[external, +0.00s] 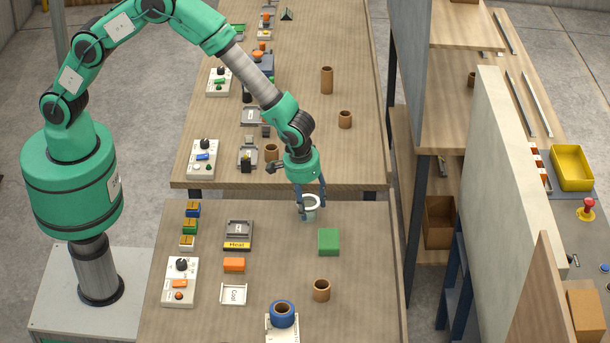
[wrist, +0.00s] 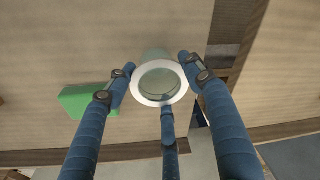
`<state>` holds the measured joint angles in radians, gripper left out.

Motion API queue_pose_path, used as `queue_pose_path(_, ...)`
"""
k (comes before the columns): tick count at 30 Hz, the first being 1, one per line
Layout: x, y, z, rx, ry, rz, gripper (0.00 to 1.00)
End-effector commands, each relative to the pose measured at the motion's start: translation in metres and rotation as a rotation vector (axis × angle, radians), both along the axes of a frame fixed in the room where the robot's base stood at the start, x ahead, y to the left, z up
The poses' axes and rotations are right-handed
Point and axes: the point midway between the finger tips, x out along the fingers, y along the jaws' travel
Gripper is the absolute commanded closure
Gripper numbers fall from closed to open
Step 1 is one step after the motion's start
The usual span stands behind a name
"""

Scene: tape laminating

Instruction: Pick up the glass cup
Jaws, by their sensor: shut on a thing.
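The glass cup (external: 310,212) is a clear greenish cup with a white rim, near the far edge of the front table. It also shows in the wrist view (wrist: 160,84), seen at a slant from the rim side. My gripper (external: 309,197) reaches down to it from above, and its blue fingers (wrist: 158,82) close around the cup, two at the sides and one at the near rim. The gripper is shut on the cup. I cannot tell whether the cup's base touches the table.
On the front table (external: 355,285), a green block (external: 328,241) lies right of and nearer than the cup. A brown cup (external: 321,290), a blue tape roll (external: 283,314) and a grey heat tray (external: 238,235) stand around. A gap separates this table from the back table (external: 350,165).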

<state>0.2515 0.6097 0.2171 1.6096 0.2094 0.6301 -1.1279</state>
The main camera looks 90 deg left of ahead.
Motion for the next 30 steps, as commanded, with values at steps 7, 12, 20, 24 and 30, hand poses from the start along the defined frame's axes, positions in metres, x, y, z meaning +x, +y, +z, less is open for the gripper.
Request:
queue_pose_path(7, 0.001, 0.0, 0.024, -0.001, -0.004, 0.001, 0.74)
queue_pose_path(12, -0.012, 0.002, 0.035, 0.0, 0.0, 0.0, 0.74)
queue_pose_path(20, -0.054, 0.011, 0.039, 0.0, 0.0, 0.001, 0.74)
queue_pose_path(24, -0.079, 0.016, 0.041, -0.001, -0.001, 0.0, 0.74)
queue_pose_path(30, -0.113, 0.023, 0.044, 0.0, -0.001, 0.0, 0.74)
